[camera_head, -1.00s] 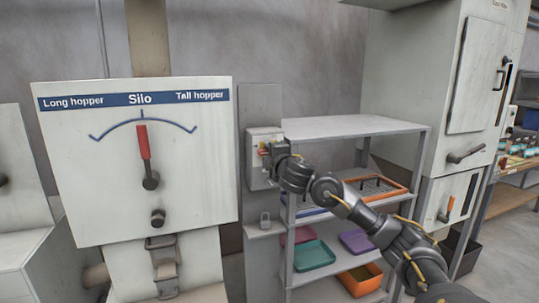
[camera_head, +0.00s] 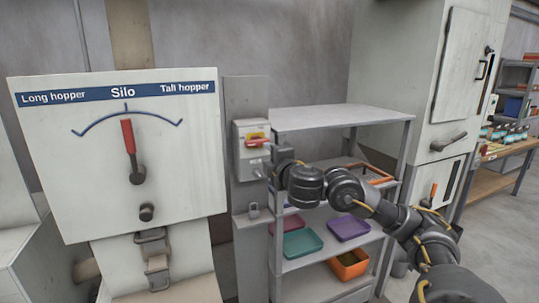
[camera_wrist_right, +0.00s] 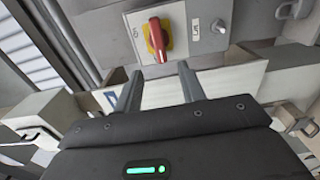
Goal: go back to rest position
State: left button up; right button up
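My right gripper (camera_head: 266,171) is just below and in front of the switch box (camera_head: 252,150) beside the shelf. In the right wrist view its two fingers (camera_wrist_right: 160,88) are apart with nothing between them. The red rotary switch on its yellow plate (camera_head: 256,141) is clear of the fingers. It also shows in the right wrist view (camera_wrist_right: 157,38), beyond the fingertips. My right arm reaches in from the lower right, in front of the shelf. My left gripper is not in view.
The silo panel (camera_head: 80,180) stands at left, its red-handled lever (camera_head: 129,137) pointing up. The grey shelf (camera_head: 345,115) holds coloured trays, including a green tray (camera_head: 301,243), a purple tray (camera_head: 348,228) and an orange bin (camera_head: 349,265). A tall cabinet (camera_head: 400,80) stands behind at right.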

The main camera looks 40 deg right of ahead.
dwell(0.5)
